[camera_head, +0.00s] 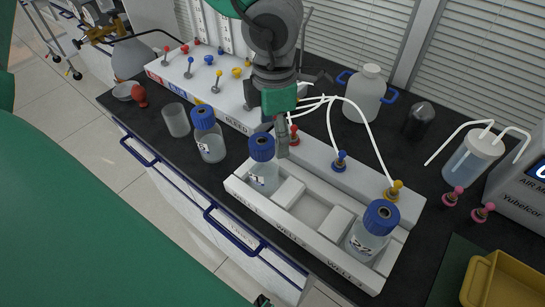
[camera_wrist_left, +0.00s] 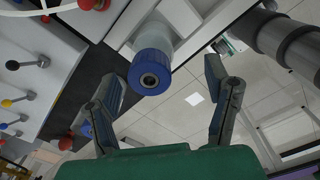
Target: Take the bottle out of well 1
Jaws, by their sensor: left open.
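The bottle in well 1 (camera_head: 263,179) is clear with a blue cap and stands upright in the leftmost well of the white rack (camera_head: 292,237). My left gripper (camera_head: 283,147) is at the cap's right side, pointing down, partly hiding what is behind it. In the left wrist view the blue cap (camera_wrist_left: 150,72) lies between the two spread fingers of the gripper (camera_wrist_left: 163,80), nearer the left finger. The fingers are open and hold nothing.
Another blue-capped bottle (camera_head: 370,235) stands in the rack's right well; the middle is empty. A third bottle (camera_head: 209,138) and a beaker (camera_head: 175,120) stand left of the rack. White tubes (camera_head: 360,120) and coloured valves (camera_head: 340,160) run behind it. A yellow bin (camera_head: 498,282) is at lower right.

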